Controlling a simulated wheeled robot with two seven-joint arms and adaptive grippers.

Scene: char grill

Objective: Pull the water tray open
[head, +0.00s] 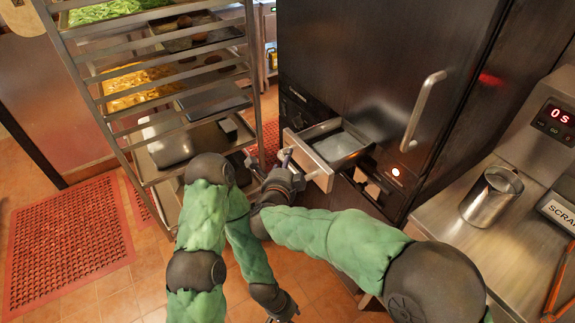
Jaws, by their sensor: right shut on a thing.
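The water tray (343,147) is a metal drawer low in the front of the dark cabinet. It sticks out of its slot, and its open inside shows pale water or a pale bottom. My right gripper (287,163) is at the handle on the tray's front and is shut on it; the gripper and my wrist hide part of the handle. My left gripper (285,310) hangs low over the floor at the bottom of the view, away from the tray. Its fingers are too small and dark to tell whether they are open.
The tall dark cabinet (370,60) has a vertical door handle (422,110). A wheeled rack (110,100) with food trays stands close at left. A steel counter (480,245) with a metal cup (491,195) is at right. A red mat (65,240) lies on the tiled floor.

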